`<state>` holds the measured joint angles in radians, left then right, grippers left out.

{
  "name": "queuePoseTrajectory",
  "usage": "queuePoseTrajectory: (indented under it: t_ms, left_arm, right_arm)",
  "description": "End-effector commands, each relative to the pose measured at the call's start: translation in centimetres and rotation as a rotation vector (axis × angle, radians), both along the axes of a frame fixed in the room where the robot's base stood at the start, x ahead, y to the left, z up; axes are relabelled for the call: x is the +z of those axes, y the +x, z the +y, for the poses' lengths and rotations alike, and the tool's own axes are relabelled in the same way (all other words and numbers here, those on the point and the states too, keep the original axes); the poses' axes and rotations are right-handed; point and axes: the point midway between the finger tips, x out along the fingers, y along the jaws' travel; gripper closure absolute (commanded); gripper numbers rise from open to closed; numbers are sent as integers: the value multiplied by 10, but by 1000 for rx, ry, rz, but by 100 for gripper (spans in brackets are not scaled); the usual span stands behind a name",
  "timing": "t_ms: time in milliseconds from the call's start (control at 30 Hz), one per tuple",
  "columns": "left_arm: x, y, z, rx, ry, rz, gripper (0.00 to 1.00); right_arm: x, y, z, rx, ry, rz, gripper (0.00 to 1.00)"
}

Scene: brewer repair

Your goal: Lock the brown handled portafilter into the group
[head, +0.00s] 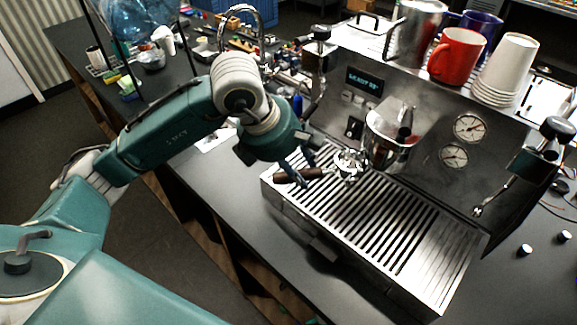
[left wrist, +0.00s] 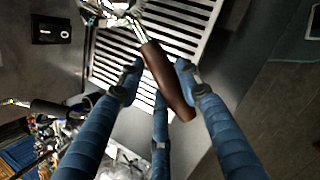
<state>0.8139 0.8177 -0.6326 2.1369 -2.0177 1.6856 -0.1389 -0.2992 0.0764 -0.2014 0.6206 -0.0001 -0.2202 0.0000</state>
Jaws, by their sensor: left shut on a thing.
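The portafilter has a brown handle (head: 297,175) and a metal head (head: 351,163). It is over the left back part of the slatted drip tray, with its head toward the group. The steel group (head: 391,138) is on the front of the espresso machine, up and right of the portafilter head; the head appears outside it. My left gripper (head: 301,170) is shut on the handle. In the left wrist view the brown handle (left wrist: 168,82) lies between the blue fingers, slanted, with the metal neck at the top. My right gripper is not in view.
The drip tray (head: 400,240) has clear slats to the right. A steel pitcher (head: 417,30), red mug (head: 457,55) and stacked paper cups (head: 508,68) stand on the machine. A steam-wand knob (head: 558,130) projects at right. Clutter covers the bench behind my left arm.

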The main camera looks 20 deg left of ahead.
Motion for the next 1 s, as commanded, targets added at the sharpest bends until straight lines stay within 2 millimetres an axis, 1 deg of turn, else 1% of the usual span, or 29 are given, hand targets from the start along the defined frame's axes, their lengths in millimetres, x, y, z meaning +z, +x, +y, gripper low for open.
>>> queuePoseTrajectory:
  t_ms: [100,700,1000]
  left_arm:
    - [2,5,-10,-2,-2,-5,100]
    - [1,27,-51,-1,-2,-5,100]
    - [2,35,-64,-1,-2,-5,100]
  right_arm:
    - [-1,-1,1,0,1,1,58]
    - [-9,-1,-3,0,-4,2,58]
    - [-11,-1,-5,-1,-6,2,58]
